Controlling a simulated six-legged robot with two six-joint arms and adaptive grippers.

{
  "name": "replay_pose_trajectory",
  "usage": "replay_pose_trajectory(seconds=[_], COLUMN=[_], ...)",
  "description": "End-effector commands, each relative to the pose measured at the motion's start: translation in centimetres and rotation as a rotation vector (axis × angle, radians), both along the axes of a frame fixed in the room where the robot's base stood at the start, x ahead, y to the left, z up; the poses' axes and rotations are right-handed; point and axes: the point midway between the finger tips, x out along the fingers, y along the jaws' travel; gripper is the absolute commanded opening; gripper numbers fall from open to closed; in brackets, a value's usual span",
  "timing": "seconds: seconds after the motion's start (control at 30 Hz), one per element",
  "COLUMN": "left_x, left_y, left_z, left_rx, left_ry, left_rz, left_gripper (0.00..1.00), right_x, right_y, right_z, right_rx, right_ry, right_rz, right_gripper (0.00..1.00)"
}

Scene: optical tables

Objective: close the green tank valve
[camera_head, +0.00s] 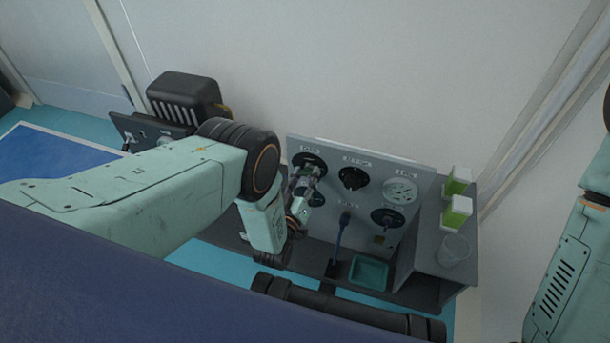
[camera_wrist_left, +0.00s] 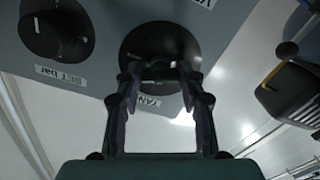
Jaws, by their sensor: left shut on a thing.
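A grey control panel (camera_head: 340,225) stands by the wall in the head view, with several black knobs and a white-faced gauge. My left gripper (camera_head: 303,183) is at the upper left black knob (camera_head: 309,163), partly covering it and the knob below. In the left wrist view, the fingers of my left gripper (camera_wrist_left: 168,72) are closed on the middle of this round black knob (camera_wrist_left: 146,38). A label sits beside it, too small to read surely. I see no green on the knob. My right gripper is out of view.
A second black knob (camera_head: 352,178) and the gauge (camera_head: 400,191) are right of the gripped knob. A teal tray (camera_head: 369,272), green-and-white boxes (camera_head: 458,212) and a clear cup (camera_head: 454,250) stand nearby. A black machine (camera_head: 185,97) is at the left.

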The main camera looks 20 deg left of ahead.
Motion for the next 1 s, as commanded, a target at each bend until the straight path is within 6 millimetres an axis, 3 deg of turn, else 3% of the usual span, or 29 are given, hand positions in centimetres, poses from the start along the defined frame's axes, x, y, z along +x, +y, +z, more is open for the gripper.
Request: replay_pose_trajectory(seconds=[1.0], left_x=[-0.11], left_y=[0.02], left_z=[-0.07], left_rx=[-0.937], left_ry=[0.033], left_rz=[0.001], left_gripper=[0.08], right_x=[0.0], right_y=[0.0], right_z=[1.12], right_rx=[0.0], right_ry=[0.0], right_rz=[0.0], right_gripper=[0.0])
